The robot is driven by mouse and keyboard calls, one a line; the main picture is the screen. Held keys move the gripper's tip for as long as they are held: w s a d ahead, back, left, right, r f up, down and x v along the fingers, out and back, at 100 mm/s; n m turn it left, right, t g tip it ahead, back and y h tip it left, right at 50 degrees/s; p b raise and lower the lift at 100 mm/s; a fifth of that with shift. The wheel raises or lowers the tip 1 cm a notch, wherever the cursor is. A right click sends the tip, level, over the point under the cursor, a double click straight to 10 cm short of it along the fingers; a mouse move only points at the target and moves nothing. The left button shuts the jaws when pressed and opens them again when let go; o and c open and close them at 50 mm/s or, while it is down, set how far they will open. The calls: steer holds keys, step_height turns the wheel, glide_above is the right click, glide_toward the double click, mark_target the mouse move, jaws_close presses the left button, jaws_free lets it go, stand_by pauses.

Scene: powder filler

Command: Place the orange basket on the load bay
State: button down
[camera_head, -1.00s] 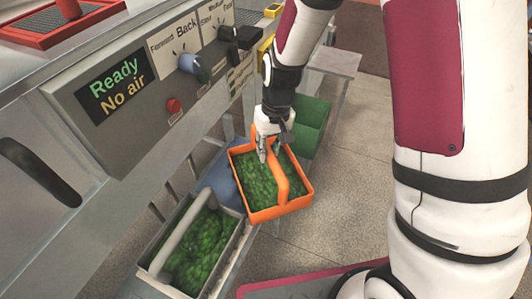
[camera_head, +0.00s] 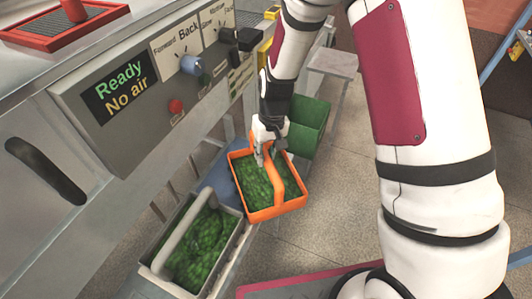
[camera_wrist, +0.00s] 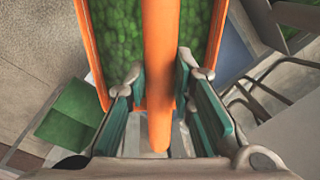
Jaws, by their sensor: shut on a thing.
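The orange basket (camera_head: 280,211) is full of green pieces and has an orange handle across its top. My gripper (camera_head: 265,155) is at the handle's far end in the head view. In the wrist view, the handle (camera_wrist: 160,75) runs between the two fingers of my gripper (camera_wrist: 160,88). The basket hangs level beside the machine. A grey basket (camera_head: 222,259) of green pieces, with a grey handle, stands just left of it on a blue and metal ledge. I cannot tell which surface is the load bay.
The machine's control panel (camera_head: 120,132) reads "Ready" and "No air" and has knobs and a red button. A green bin (camera_head: 308,124) stands behind the orange basket. A small pale table (camera_head: 335,64) is farther back. Open speckled floor lies to the right.

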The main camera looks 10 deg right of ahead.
steer(key=c, duration=1.4)
jaws_free()
steer(key=shift+f, duration=0.1)
step_height(320, 180, up, 12)
steer(key=d+b, duration=0.1)
steer(key=shift+b, duration=0.35)
